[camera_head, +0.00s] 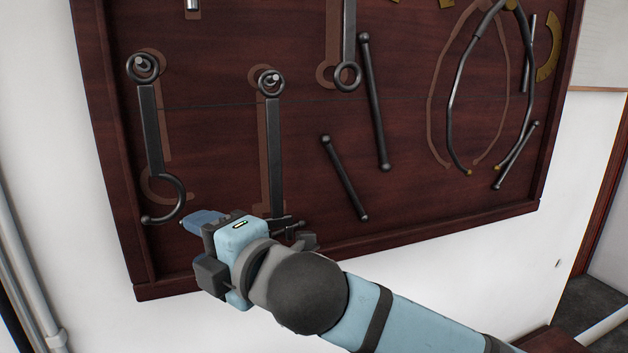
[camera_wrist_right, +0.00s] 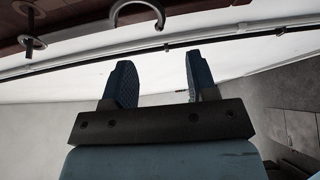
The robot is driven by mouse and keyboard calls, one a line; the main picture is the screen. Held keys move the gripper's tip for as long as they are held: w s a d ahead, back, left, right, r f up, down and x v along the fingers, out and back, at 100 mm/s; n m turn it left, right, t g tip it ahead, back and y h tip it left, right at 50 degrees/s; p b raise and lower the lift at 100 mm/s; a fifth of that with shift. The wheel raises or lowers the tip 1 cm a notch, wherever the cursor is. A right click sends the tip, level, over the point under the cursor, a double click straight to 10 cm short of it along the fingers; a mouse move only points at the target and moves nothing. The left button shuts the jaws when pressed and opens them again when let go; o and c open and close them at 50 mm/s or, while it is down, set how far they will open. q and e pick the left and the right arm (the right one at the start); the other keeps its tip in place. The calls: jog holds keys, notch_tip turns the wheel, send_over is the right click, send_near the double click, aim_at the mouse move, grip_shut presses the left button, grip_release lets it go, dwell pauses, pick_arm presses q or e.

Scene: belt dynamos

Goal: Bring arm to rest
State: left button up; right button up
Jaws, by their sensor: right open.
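My right arm comes in from the lower right in the head view. Its gripper (camera_head: 243,222) is in front of the lower part of a dark wooden tool board (camera_head: 230,150). In the right wrist view its two dark blue fingers stand apart with nothing between them, so the gripper (camera_wrist_right: 158,80) is open and empty. A wrench with a hooked end (camera_head: 152,130) hangs left of the gripper. Another wrench (camera_head: 273,140) hangs just above it, its lower end hidden behind the gripper. My left gripper is in neither view.
Dark rods (camera_head: 374,105) and (camera_head: 345,178) and a pair of large curved calipers (camera_head: 453,105) are on the board further right. The board's lower frame (camera_head: 420,240) runs close behind my right arm. White wall (camera_head: 150,325) is below. Pipes (camera_head: 25,270) run along the left edge.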

jog(key=w+d+f+m+t+h+p, duration=0.1)
jog(key=d+f+m+h, duration=0.1)
jog(key=d+f+m, duration=0.5)
jog(key=w+d+f+m+t+h+p, duration=0.1)
jog(key=d+f+m, duration=0.25)
jog(key=f, duration=0.65)
jog(key=w+d+f+m+t+h+p, duration=0.1)
jog(key=d+f+m+h, duration=0.1)
jog(key=d+f+m, duration=0.5)
jog(key=s+d+f+m+g+h+p, duration=0.1)
jog(key=s+d+f+m, duration=0.3)
jog(key=s+d+f, duration=0.4)
jog(key=s+d+f+m+g+h+p, duration=0.1)
jog(key=s+d+f+m+h, duration=0.3)
jog(key=s+d+f, duration=0.4)
jog(key=s+f, duration=0.3)
jog(key=f, duration=0.4)
jog(key=shift+s+f+h, duration=0.25)
jog(key=shift+f+h, duration=0.05)
jog(key=shift+f, duration=0.05)
jog(key=shift+a, duration=0.1)
